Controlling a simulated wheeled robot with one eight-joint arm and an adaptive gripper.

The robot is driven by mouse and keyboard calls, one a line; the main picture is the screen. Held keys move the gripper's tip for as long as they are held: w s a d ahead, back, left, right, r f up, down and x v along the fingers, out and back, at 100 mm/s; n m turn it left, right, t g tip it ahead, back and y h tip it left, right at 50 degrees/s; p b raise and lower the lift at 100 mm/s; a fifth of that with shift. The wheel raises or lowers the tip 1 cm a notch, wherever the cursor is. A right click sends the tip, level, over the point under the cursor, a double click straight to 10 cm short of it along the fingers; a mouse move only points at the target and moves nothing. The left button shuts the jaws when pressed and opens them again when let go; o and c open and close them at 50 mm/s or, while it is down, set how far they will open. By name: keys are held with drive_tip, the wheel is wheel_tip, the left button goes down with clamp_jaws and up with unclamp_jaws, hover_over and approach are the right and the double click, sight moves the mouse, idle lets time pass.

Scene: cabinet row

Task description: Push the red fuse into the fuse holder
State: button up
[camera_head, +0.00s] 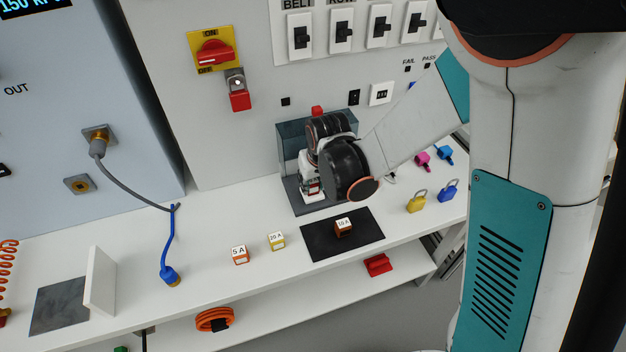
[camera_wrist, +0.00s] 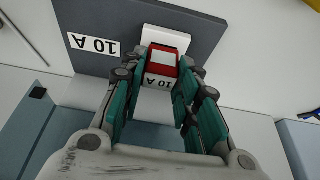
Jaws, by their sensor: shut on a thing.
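My gripper (camera_wrist: 162,78) is shut on the red fuse (camera_wrist: 163,59), which has a white label reading 10 A. The fuse is between the two fingertips and at the white fuse holder (camera_wrist: 168,37), which sits on a dark grey plate marked 10 A. The wrist view does not show clearly how deep the fuse sits in the holder. In the head view my gripper (camera_head: 312,188) points down over the dark grey base (camera_head: 306,209), and a little of the red fuse shows at its tips. My wrist hides most of the holder there.
An orange-brown 10 A fuse (camera_head: 344,229) lies on a black mat (camera_head: 318,244) in front. A 5 A fuse (camera_head: 240,257) and a yellow 20 A fuse (camera_head: 277,242) stand left. Yellow (camera_head: 416,203) and blue (camera_head: 448,191) padlocks lie right. A dark translucent cover (camera_head: 290,137) stands behind my gripper.

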drive_tip(key=shift+f, duration=0.2)
idle(0.4)
drive_tip(key=o, duration=1.3)
drive_tip(key=shift+c, duration=0.2)
drive_tip(key=v, duration=0.7)
drive_tip(key=shift+r, duration=0.25)
